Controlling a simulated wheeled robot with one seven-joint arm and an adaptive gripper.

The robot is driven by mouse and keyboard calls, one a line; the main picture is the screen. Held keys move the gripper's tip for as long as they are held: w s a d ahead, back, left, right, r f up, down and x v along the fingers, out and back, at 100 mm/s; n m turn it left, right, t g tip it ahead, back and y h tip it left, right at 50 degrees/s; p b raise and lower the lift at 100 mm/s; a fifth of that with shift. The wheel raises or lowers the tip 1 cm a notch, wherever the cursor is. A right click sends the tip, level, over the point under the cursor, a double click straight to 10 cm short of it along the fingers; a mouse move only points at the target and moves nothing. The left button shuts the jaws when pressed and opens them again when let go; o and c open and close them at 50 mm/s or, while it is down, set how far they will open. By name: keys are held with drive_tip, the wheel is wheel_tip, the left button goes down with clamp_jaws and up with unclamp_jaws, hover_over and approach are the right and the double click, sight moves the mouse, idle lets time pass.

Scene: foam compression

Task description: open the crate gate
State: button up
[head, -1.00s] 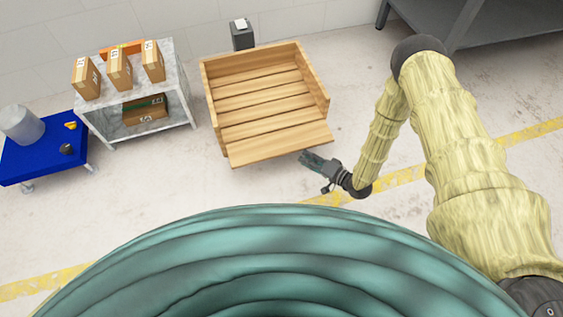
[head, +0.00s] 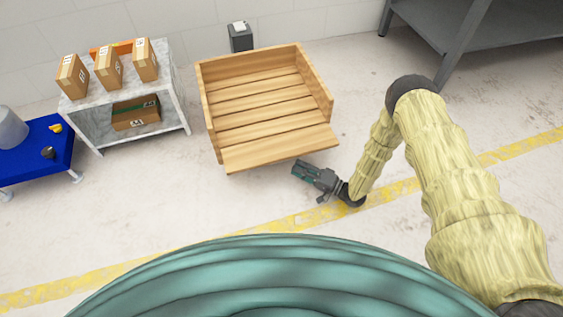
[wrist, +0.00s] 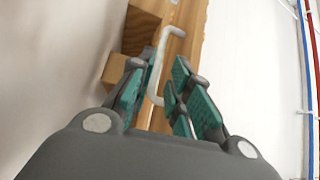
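The wooden crate (head: 203,95) stands on the floor, open at the top, with a slatted bottom. Its front board, the gate (head: 285,150), leans outward at the near side, with its broad inner face showing. My gripper (head: 299,170) is just in front of the gate, right of its middle. In the wrist view, a pale bent-rod handle (wrist: 156,75) on the wooden board (wrist: 188,30) lies between the teal finger pads of my gripper (wrist: 157,90). The fingers are apart, with gaps beside the rod. Any contact with the handle is unclear.
A grey shelf (head: 171,90) with several cardboard boxes stands left of the crate, and a blue table (head: 30,158) farther left. A dark bin (head: 240,40) is behind the crate. A grey workbench (head: 455,45) stands at the back right.

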sight(282, 160)
drive_tip(key=b+x, duration=0.2)
drive_tip(key=x, duration=0.5)
drive_tip(key=shift+w+a+b, duration=0.15)
drive_tip(key=shift+a+b, duration=0.15)
drive_tip(key=shift+a, duration=0.05)
clamp_jaws()
